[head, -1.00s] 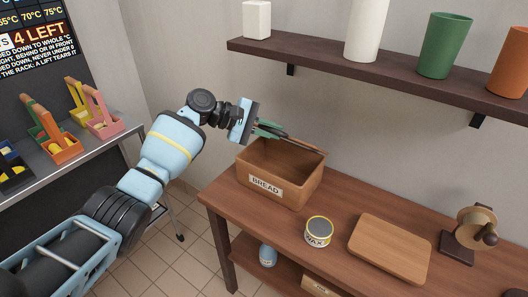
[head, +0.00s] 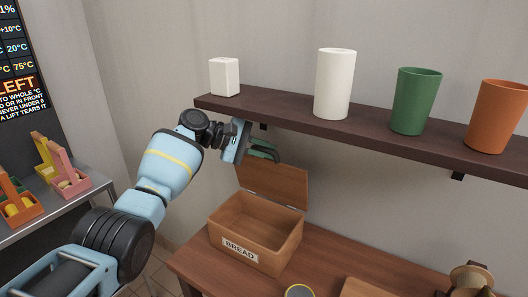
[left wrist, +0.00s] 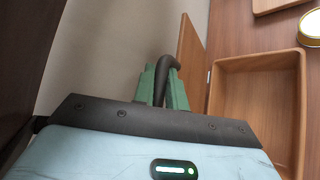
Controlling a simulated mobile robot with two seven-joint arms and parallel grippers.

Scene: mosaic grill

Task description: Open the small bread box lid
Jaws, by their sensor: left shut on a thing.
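The wooden bread box (head: 287,246), labelled BREAD, sits on the brown table, and its empty-looking inside shows. Its lid (head: 278,187) stands up steeply from the back edge. My left gripper (head: 262,151) is at the upper left of the raised lid, with green fingers shut on it. In the left wrist view the fingers (left wrist: 164,88) close around a dark curved piece that looks like the lid's handle. The lid (left wrist: 190,50) is seen nearly edge-on there, beside the open box (left wrist: 214,95). The exact contact is partly hidden. My right gripper is out of view.
A dark shelf (head: 350,131) runs just above the lid and gripper, carrying a white block (head: 224,77), a white cup (head: 334,83), a green cup (head: 415,101) and an orange cup (head: 497,116). A tin (head: 299,292) and a wooden board (head: 368,288) are in front.

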